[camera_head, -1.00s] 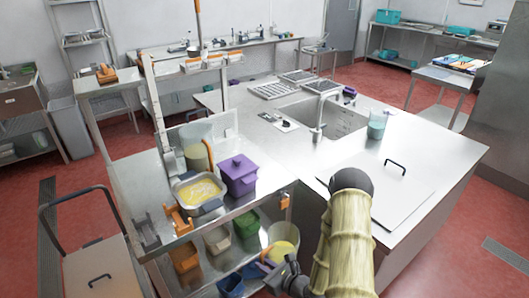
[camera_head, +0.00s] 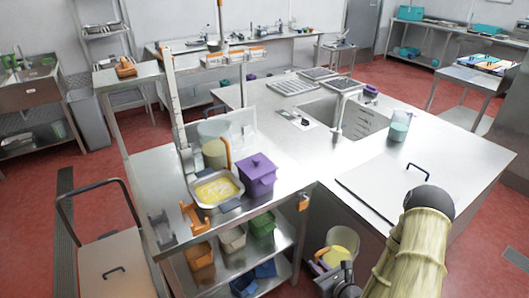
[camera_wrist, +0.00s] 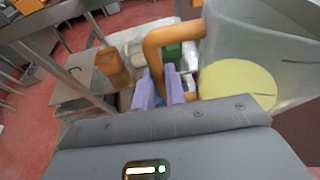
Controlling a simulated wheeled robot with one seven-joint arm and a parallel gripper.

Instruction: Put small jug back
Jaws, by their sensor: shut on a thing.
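The small jug (camera_head: 343,238) is clear, with an orange handle and yellow contents. It hangs beside the right end of the shelf unit, in front of the steel counter. My gripper (camera_head: 318,268) is shut on the handle. In the wrist view, the purple fingertips (camera_wrist: 162,88) pinch the orange handle (camera_wrist: 156,45), and the clear jug (camera_wrist: 235,75) fills the right side, showing a yellow disc of contents. The jug looks roughly upright in the head view. My forearm hides part of the space to its right.
The shelf unit (camera_head: 152,182) holds a tray of yellow stuff (camera_head: 217,188), a purple lidded pot (camera_head: 257,172) and a larger clear jug (camera_head: 216,152) on top. Several coloured bins stand below. The counter (camera_head: 370,160) has a jug with teal contents (camera_head: 400,127). A cart (camera_head: 113,262) stands left.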

